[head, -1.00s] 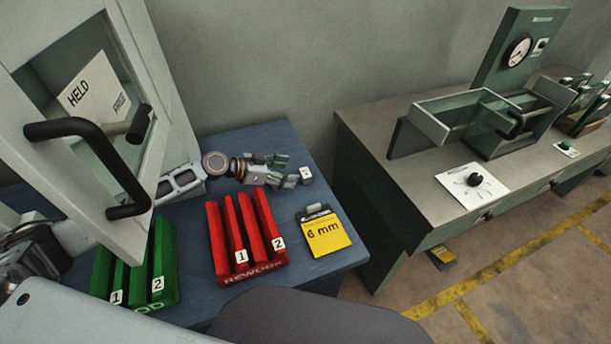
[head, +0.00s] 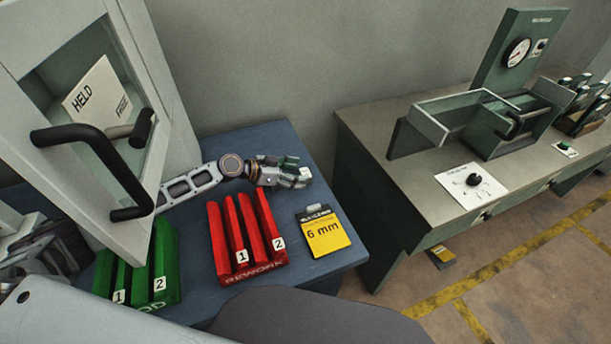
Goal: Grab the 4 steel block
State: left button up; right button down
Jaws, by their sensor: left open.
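A small steel block (head: 305,173) with a pale face stands near the back right of the blue table; its mark is too small to read. My left gripper (head: 294,173) reaches in from the left, low over the table. It is open, with its fingers at the block and partly covering it. I cannot tell whether the fingers touch it. My right gripper is not in view.
A red REWORK rack (head: 252,271) and a yellow 6 mm card (head: 326,238) lie in front of my arm. A green rack (head: 165,262) and a cabinet with a black handle (head: 92,160) are at left. A green workbench (head: 375,140) stands to the right.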

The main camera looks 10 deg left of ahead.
pick_arm(q)
jog(key=shift+x, duration=1.05)
jog(key=shift+w+d, duration=0.1)
jog(key=c, duration=1.2)
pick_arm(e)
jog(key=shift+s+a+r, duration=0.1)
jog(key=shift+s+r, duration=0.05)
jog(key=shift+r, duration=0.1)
